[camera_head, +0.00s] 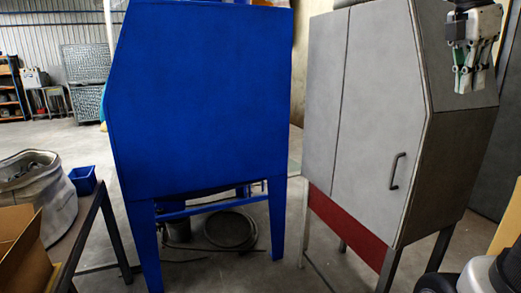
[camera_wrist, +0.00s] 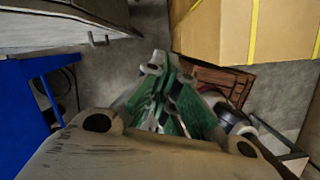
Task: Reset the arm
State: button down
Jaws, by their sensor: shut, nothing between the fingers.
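My gripper (camera_head: 470,80) hangs at the upper right in the head view, fingers pointing down, in front of the grey cabinet's right side. Its green and grey fingers are shut with nothing between them. In the wrist view they fill the middle, above the pale gripper body. The grey cabinet (camera_head: 372,110) stands on legs with a red band below; its door with a dark handle (camera_head: 397,171) looks shut. Whether my gripper touches the cabinet cannot be told, but it appears apart.
A large blue cabinet (camera_head: 205,95) stands left of the grey one. A table with a grey sack (camera_head: 45,205), a blue bin (camera_head: 83,180) and an open cardboard box (camera_head: 22,250) is at lower left. A cardboard box (camera_wrist: 225,30) is near my gripper in the wrist view.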

jog(key=a+f+m+t+y, duration=0.1)
jog(key=a+f+m+t, duration=0.15)
jog(key=f+m, duration=0.75)
jog(key=s+a+f+m+t+y, duration=0.1)
jog(key=s+a+f+m, duration=0.6)
jog(key=f, duration=0.4)
jog(key=shift+s+a+y, duration=0.4)
jog(key=shift+s+a, duration=0.5)
jog(key=shift+s, duration=0.35)
jog(key=shift+t, duration=0.25)
